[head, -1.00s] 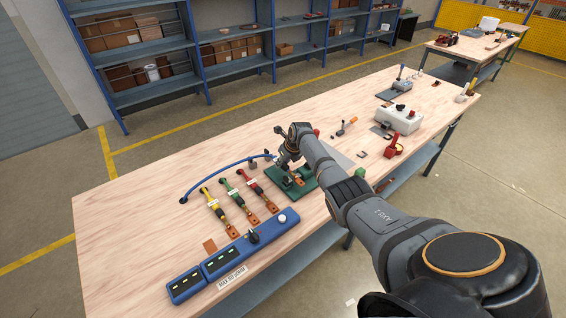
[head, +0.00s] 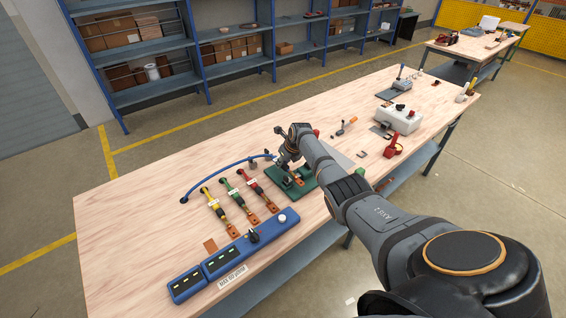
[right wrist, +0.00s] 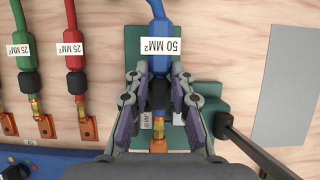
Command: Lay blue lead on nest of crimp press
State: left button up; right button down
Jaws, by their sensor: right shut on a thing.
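The blue lead (head: 221,170) curves along the table in the head view from its far end on the left to the crimp press. In the right wrist view the blue lead (right wrist: 158,33) carries a "50 MM²" tag, a black sleeve and a copper end. My right gripper (right wrist: 158,135) is shut on the black sleeve, with a finger on each side. The green base of the crimp press (right wrist: 138,60) lies directly beneath; its lever (right wrist: 252,148) extends to the lower right. The nest is mostly hidden by the lead and fingers. The right gripper also shows in the head view (head: 288,172). My left gripper is not in view.
Yellow (head: 215,205), green (head: 238,198) and red (head: 258,190) leads lie left of the press. A blue meter box (head: 222,261) stands at the front. A grey plate (right wrist: 285,95) lies right of the press.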

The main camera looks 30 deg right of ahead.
jog(key=shift+f+b, duration=1.25)
jog(key=shift+f, duration=0.4)
jog(key=c, duration=1.1)
grip_release()
jog(key=shift+s+r, duration=0.2)
jog(key=shift+r, duration=0.25)
jog(key=v, duration=1.1)
jog(key=shift+s+f, duration=0.1)
